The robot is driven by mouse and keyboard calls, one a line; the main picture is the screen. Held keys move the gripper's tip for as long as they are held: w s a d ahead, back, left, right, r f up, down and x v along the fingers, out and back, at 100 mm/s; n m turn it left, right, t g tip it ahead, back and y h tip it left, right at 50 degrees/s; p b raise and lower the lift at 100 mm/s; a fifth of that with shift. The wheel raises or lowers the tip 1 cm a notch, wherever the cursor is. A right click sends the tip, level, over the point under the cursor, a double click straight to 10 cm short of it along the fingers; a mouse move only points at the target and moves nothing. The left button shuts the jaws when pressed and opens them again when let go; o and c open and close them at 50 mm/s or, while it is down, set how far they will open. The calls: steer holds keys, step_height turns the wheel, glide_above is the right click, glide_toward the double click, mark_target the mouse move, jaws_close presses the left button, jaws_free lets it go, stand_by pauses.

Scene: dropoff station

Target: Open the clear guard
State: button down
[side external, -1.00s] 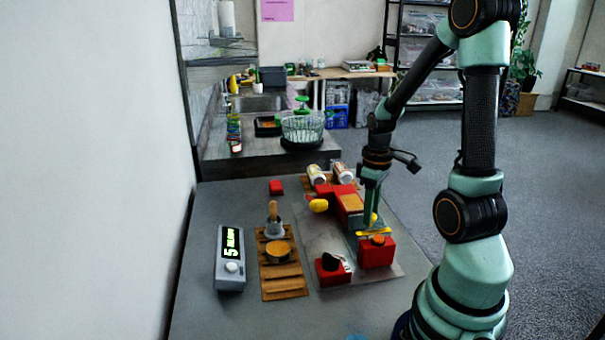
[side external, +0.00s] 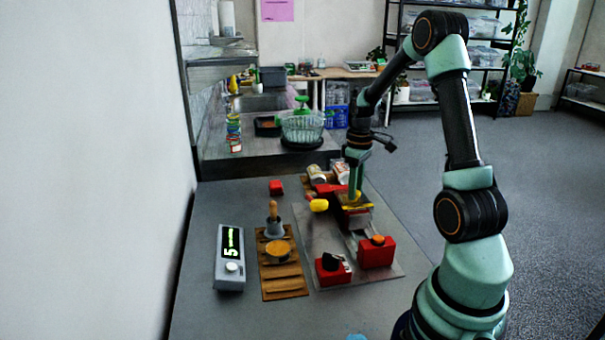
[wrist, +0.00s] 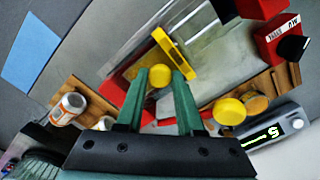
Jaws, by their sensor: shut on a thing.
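The clear guard is hard to make out; its yellow bar (side external: 357,205) lies across the back red machine (side external: 352,220), and the bar also shows in the wrist view (wrist: 172,53). A round yellow knob (wrist: 159,76) is between the fingers of my gripper (wrist: 160,73), just beside the bar. My gripper (side external: 355,199) points down at the bar and is shut on the knob. Whether knob and bar are one piece I cannot tell. A red box (side external: 376,254) with an orange button (side external: 378,240) stands in front, its top uncovered.
A red box with a black knob (side external: 332,265) stands left of the button. A yellow knob (side external: 318,205) sticks out left of the machine. A wooden board (side external: 283,283) and a grey display box (side external: 230,261) are further left.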

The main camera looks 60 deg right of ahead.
steer(key=c, duration=0.5)
jaws_free()
step_height(320, 180, up, 12)
steer(key=shift+r, duration=0.1)
steer(key=s+a+r+t, duration=0.1)
steer(key=a+t, duration=0.1)
steer(key=a, duration=0.7)
steer(key=a+r+t, duration=0.1)
steer(key=a, duration=0.8)
steer(key=s+a+r+t, duration=0.1)
steer(key=a+t, duration=0.1)
steer(key=a, duration=0.8)
steer(key=shift+s+a+r+t, duration=0.1)
steer(key=shift+s+r+t, duration=0.1)
steer(key=shift+s+t, duration=0.1)
